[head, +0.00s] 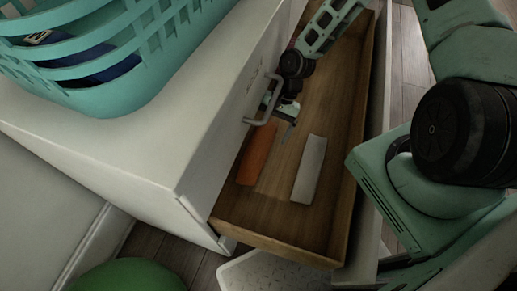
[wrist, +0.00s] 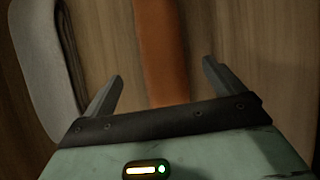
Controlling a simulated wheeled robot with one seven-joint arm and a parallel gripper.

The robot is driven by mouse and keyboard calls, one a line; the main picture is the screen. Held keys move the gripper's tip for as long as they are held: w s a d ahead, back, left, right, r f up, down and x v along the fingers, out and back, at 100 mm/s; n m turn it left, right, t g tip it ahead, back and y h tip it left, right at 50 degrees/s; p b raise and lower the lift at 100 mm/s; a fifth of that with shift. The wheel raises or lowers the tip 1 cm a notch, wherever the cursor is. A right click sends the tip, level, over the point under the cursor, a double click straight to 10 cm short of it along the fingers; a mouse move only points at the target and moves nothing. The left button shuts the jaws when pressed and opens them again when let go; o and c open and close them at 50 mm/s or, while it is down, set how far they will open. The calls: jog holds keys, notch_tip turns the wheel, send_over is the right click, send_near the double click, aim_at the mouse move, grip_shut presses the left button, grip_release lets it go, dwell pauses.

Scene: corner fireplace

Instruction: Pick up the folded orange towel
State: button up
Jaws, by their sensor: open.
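The folded orange towel (head: 258,153) lies flat in the open wooden drawer, near the drawer's left side in the head view. In the wrist view the towel (wrist: 161,55) runs up and down as an orange strip between my two fingers. My gripper (wrist: 161,78) is open and empty, with one finger to each side of the strip. In the head view my gripper (head: 290,118) is inside the drawer, just above the towel's far end. I cannot tell the exact height between fingertips and towel.
A pale folded cloth or block (head: 309,170) lies right of the towel in the drawer (head: 285,228). The drawer handle (head: 266,104) is close beside my gripper. A teal basket (head: 130,85) stands on the white cabinet top (head: 150,140). A green round object (head: 128,277) is at the bottom.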

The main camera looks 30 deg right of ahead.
aim_at(261, 143)
jog(key=b+x, duration=0.1)
jog(key=x, duration=0.4)
jog(key=shift+s+a+b, duration=0.1)
jog(key=shift+a+b, duration=0.2)
jog(key=c, duration=1.2)
jog(key=shift+o, duration=0.2)
